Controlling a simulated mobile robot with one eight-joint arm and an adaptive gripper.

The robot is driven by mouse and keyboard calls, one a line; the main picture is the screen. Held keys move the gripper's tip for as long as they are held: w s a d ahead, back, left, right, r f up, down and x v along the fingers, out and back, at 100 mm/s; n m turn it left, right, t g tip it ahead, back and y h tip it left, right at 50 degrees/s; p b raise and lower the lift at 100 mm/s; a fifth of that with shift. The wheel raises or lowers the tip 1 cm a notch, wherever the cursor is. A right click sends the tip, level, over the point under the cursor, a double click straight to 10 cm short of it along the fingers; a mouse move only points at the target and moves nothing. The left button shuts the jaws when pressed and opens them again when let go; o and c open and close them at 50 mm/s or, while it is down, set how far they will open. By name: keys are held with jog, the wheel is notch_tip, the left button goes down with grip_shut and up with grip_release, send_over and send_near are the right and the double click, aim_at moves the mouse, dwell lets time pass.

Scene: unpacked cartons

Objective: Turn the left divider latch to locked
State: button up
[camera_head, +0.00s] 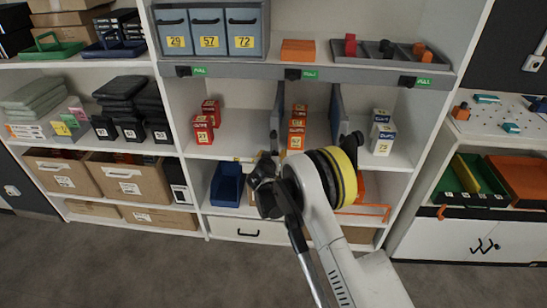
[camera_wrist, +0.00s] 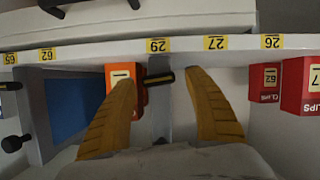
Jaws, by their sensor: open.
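The left divider (camera_head: 279,112) is a thin grey upright panel between the red boxes and the orange boxes on the middle shelf. In the wrist view its edge (camera_wrist: 160,122) runs between my fingers. Its latch (camera_wrist: 158,77) shows there as a short dark handle lying roughly crosswise, between my fingertips and beside an orange box (camera_wrist: 137,90). My gripper (camera_wrist: 159,78) has its two yellow fingers apart, one on each side of the latch, with nothing gripped. In the head view my gripper (camera_head: 262,172) is in front of the shelf edge below the divider and hides the latch area.
The right divider (camera_head: 337,112) stands nearby with a dark knob (camera_head: 357,137). Red boxes (camera_head: 203,128) are left, and blue-white boxes (camera_head: 382,135) right. A blue bin (camera_head: 227,184) sits on the lower shelf. The floor (camera_head: 130,260) in front is clear.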

jog(key=shift+w+f, duration=0.1)
jog(key=shift+w, duration=0.2)
jog(key=c, duration=1.2)
jog(key=shift+d+m+y, duration=0.15)
jog(key=shift+m+y, duration=0.25)
jog(key=shift+m, duration=0.2)
jog(key=o, duration=1.2)
